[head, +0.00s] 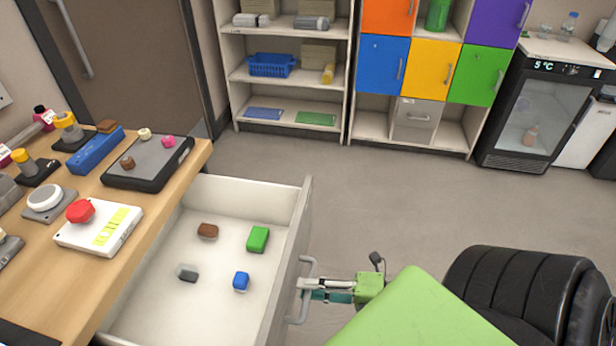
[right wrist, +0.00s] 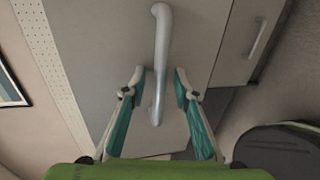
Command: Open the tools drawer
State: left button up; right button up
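The white drawer (head: 180,328) under the wooden worktop is pulled out, and its inside shows in the head view. Its grey bar handle (head: 303,318) is on the front panel. My right gripper (head: 304,290) is at this handle. In the right wrist view, the handle (right wrist: 158,50) runs between the two spread fingers of my right gripper (right wrist: 160,76), with a gap visible on either side. My left gripper is not in view.
The worktop (head: 40,290) carries several gadgets. Shelves (head: 290,80) and a glass-door fridge (head: 533,110) stand behind. The floor (head: 390,200) between is clear.

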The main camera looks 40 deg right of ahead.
jog(key=v, duration=1.1)
jog(key=shift+s+d, duration=0.1)
